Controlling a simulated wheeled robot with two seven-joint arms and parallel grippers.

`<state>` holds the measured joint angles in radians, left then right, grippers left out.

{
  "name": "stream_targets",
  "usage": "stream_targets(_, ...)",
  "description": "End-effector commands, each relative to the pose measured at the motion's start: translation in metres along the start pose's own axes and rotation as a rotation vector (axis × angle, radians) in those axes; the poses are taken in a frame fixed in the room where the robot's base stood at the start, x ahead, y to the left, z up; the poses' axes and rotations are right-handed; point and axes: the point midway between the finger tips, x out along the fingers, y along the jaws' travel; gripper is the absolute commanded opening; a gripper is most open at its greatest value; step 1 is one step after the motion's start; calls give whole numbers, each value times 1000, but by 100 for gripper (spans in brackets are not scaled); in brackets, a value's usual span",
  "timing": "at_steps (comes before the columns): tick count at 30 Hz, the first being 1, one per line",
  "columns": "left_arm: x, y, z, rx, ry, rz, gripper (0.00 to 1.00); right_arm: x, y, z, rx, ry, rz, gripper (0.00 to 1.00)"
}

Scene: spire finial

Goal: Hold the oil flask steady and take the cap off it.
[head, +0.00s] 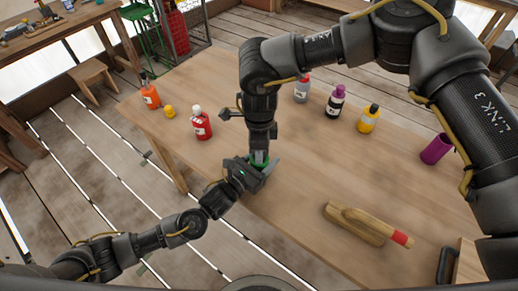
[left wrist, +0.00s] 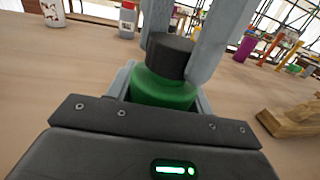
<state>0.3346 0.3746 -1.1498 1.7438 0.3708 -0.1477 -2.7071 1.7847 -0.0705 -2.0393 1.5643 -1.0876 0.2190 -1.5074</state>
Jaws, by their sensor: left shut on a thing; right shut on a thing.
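The green oil flask (left wrist: 160,92) stands in the left wrist view with its dark cap (left wrist: 170,55) on top; I see no gap between them. My left gripper (head: 252,172) is shut around the flask's body, with its fingers on either side in the left wrist view (left wrist: 160,100). My right gripper (head: 261,152) comes down from above. Its grey fingers flank the cap in the left wrist view (left wrist: 182,42) and are shut on it. In the head view the flask is mostly hidden by both grippers, with only a little green showing.
On the table (head: 290,170), a red bottle (head: 201,126), orange bottle (head: 150,97) and yellow item (head: 170,111) stand left. A grey bottle (head: 302,92), dark bottle (head: 334,105), yellow bottle (head: 368,122) and purple cup (head: 436,149) stand right. A wooden tool (head: 362,225) lies front right.

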Motion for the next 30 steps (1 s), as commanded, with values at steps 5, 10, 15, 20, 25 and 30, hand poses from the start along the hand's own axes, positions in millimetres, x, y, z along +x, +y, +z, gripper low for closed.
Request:
stream_targets(5, -1, 1, -3, 1, 8, 2, 0, -7, 0, 1, -1, -1, 1, 6)
stream_targets(10, -1, 1, -3, 1, 8, 2, 0, -13, 0, 1, -1, -2, 1, 6)
stream_targets(15, -1, 0, -3, 1, 8, 1, 0, -17, 0, 1, 0, -2, 0, 6)
stream_targets(20, -1, 0, -3, 2, 8, 1, 0, -18, 0, 0, 0, -1, 0, 6)
stream_targets(25, -1, 0, -3, 2, 8, 1, 0, -18, 0, 0, 0, -1, -1, 6)
stream_targets(30, -1, 0, -3, 1, 8, 1, 0, -29, -1, 0, 0, -1, -3, 6)
